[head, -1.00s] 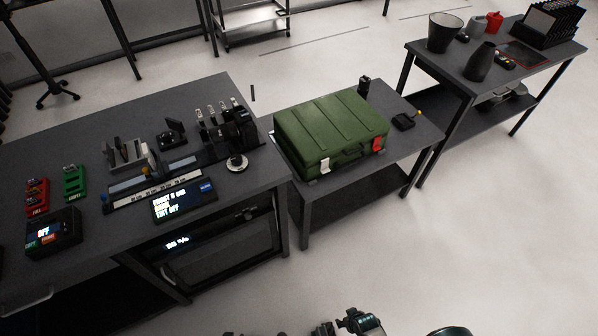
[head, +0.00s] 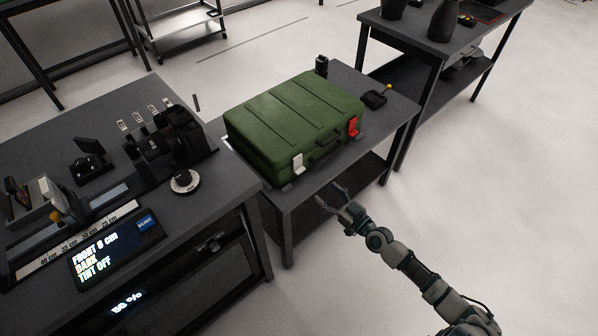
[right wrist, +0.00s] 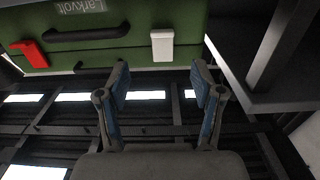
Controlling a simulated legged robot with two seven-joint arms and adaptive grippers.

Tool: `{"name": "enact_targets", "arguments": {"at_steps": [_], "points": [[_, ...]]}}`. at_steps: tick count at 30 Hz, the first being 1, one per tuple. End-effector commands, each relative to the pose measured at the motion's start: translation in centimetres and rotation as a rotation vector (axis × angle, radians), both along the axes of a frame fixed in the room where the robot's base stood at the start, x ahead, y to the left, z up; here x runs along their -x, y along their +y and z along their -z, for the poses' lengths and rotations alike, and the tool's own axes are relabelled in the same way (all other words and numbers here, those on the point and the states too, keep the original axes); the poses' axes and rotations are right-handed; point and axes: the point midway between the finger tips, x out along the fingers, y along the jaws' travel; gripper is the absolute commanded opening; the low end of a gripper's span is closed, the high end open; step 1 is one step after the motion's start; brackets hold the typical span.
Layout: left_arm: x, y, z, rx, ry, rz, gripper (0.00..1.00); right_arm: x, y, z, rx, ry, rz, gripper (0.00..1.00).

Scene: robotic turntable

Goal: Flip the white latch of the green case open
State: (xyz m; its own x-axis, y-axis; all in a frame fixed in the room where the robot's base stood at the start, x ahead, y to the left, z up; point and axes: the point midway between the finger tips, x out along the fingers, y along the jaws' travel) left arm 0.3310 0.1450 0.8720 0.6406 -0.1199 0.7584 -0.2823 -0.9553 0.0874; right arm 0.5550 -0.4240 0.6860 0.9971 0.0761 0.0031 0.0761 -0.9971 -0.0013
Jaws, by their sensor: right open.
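The green case (head: 295,115) lies shut on a small dark table. Its white latch (head: 298,163) is at the left of the front face, and its red latch (head: 353,126) is at the right. My right gripper (head: 331,196) is open and empty in front of the case, apart from it and near the table's front edge. In the right wrist view the case looks inverted: the white latch (right wrist: 162,46) shows just beyond the gap between the open fingers (right wrist: 161,76), and the red latch (right wrist: 31,54) is at left. My left gripper is not in view.
The case's dark handle (head: 324,144) sits between the latches. A bench (head: 225,172) with a display (head: 115,248) and a round knob (head: 185,181) stands close on the left. A small box with a yellow-tipped stick (head: 375,99) is right of the case. Floor is clear at right.

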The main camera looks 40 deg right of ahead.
Motion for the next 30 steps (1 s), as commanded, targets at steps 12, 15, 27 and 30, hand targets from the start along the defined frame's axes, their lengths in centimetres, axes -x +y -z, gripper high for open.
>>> {"name": "enact_targets", "arguments": {"at_steps": [12, 15, 27, 30], "points": [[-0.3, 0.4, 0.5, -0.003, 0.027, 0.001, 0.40, -9.6, 1.1, 0.0, 0.001, -0.001, -0.002, 0.67], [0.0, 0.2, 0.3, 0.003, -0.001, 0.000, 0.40, -11.1, 1.1, 0.2, 0.000, 0.001, -0.002, 0.67], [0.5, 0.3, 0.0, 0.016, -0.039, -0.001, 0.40, -12.8, 1.2, 0.2, 0.001, 0.003, -0.003, 0.67], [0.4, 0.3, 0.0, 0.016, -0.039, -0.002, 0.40, -12.8, 1.3, 0.1, 0.001, 0.002, -0.003, 0.64]]}}
